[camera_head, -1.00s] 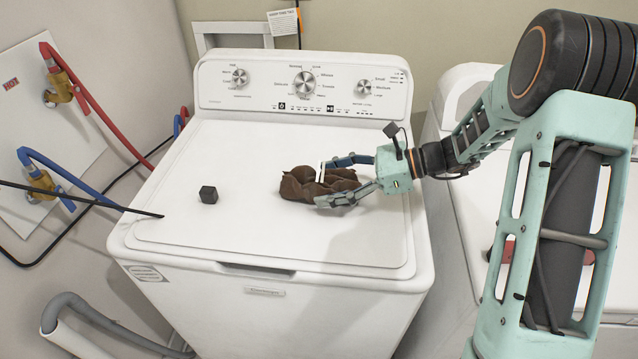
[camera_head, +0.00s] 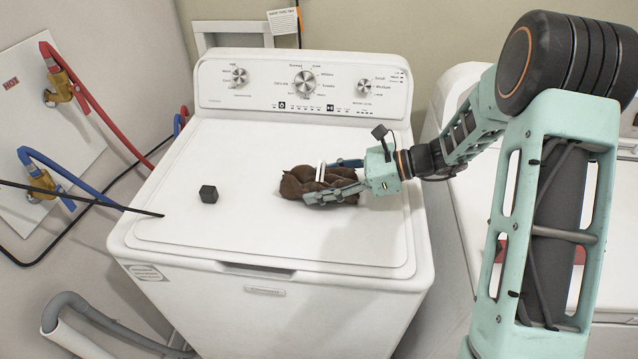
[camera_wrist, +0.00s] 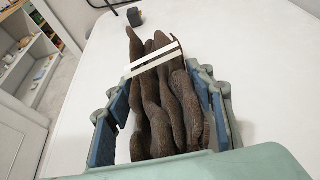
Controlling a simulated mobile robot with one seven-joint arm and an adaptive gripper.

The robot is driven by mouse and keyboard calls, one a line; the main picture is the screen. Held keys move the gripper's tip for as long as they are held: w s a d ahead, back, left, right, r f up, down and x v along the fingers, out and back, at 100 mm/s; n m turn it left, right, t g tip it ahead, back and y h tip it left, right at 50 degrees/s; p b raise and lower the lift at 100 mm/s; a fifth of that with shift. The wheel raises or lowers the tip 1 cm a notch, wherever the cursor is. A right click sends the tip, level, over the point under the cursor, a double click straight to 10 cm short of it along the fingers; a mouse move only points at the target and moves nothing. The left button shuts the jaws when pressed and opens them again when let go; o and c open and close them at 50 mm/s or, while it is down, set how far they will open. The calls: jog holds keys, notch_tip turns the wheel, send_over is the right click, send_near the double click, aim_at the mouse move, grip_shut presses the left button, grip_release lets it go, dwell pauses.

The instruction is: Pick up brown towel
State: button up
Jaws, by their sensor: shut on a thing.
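The brown towel (camera_head: 293,183) lies crumpled on the white lid of the washing machine, with a white band across it. My gripper (camera_head: 318,182) reaches in from the right and is shut on the towel, one finger on each side. In the wrist view the towel (camera_wrist: 162,105) is bunched into folds between the blue-lined fingers of my gripper (camera_wrist: 165,95). Part of the towel is hidden behind the near finger in the head view. The towel appears to rest on the lid.
A small black cube (camera_head: 208,194) sits on the lid left of the towel. The washing machine (camera_head: 200,235) has a control panel at the back. Red and blue hoses (camera_head: 55,175) are on the left wall. A second white machine (camera_head: 465,215) stands at right. The lid's front is clear.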

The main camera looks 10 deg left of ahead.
jog(key=shift+r, duration=0.15)
jog(key=shift+r, duration=0.6)
jog(key=s+a+r, duration=0.2)
jog(key=s+r, duration=0.3)
jog(key=s, duration=0.1)
jog(key=s+a+r, duration=0.2)
jog(key=s+r, duration=0.4)
jog(key=s, duration=0.1)
jog(key=shift+a+r, duration=0.3)
jog(key=shift+a, duration=0.05)
